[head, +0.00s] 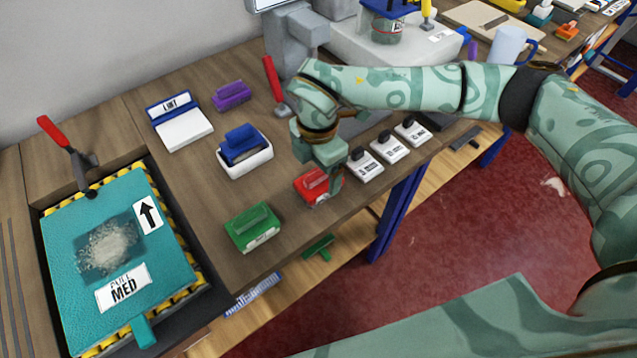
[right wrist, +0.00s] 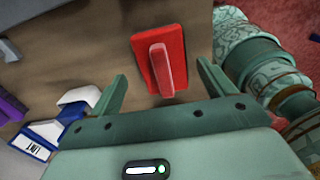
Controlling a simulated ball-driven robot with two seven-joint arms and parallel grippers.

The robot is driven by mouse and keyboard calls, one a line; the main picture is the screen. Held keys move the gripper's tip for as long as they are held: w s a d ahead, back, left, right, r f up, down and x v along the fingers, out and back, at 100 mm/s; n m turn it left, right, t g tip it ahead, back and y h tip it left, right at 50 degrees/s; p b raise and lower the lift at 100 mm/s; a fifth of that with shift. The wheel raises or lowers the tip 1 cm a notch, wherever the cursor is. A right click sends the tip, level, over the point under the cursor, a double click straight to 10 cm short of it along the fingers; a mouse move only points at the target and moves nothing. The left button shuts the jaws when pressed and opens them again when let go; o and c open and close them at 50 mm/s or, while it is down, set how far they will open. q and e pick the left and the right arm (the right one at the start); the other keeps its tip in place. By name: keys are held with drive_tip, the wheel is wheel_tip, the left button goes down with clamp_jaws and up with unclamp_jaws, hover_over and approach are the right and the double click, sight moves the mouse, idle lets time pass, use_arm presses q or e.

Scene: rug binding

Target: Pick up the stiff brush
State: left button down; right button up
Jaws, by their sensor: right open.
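Several block brushes with raised handles lie on the wooden bench: a red one (head: 313,187), a green one (head: 253,228), a purple one (head: 231,95) and a blue one (head: 240,140) in a white tray. I cannot read on any of them which is the stiff brush. My right gripper (head: 327,172) is over the red brush and partly covers it. In the right wrist view the open fingers (right wrist: 160,80) stand either side of the red brush's near handle end (right wrist: 163,72), with nothing held. My left gripper is not in view.
A teal pad marked MED (head: 70,285) lies in a striped frame at left, with a red-handled lever (head: 60,138) behind it. A white LINT box (head: 183,128) stands behind the blue brush. Small white switch boxes (head: 389,147) sit right of the gripper, near the bench edge.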

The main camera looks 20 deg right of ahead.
sight(319, 172)
wheel_tip(319, 172, down, 4)
drive_tip(key=shift+s+r+b, duration=0.1)
drive_tip(key=shift+s+b, duration=0.05)
drive_tip(key=shift+b, duration=0.25)
drive_tip(key=c, duration=1.1)
drive_tip(key=shift+c, duration=0.2)
drive_tip(key=shift+r, duration=0.1)
drive_tip(key=shift+r, duration=0.25)
wheel_tip(319, 172, up, 2)
drive_tip(key=shift+r+p, duration=0.1)
drive_tip(key=shift+p, duration=0.45)
drive_tip(key=s+a+r+p, duration=0.2)
drive_tip(key=s+a+r, duration=0.1)
drive_tip(key=s+r, duration=0.7)
drive_tip(key=s, duration=0.3)
drive_tip(key=shift+s+p, duration=0.35)
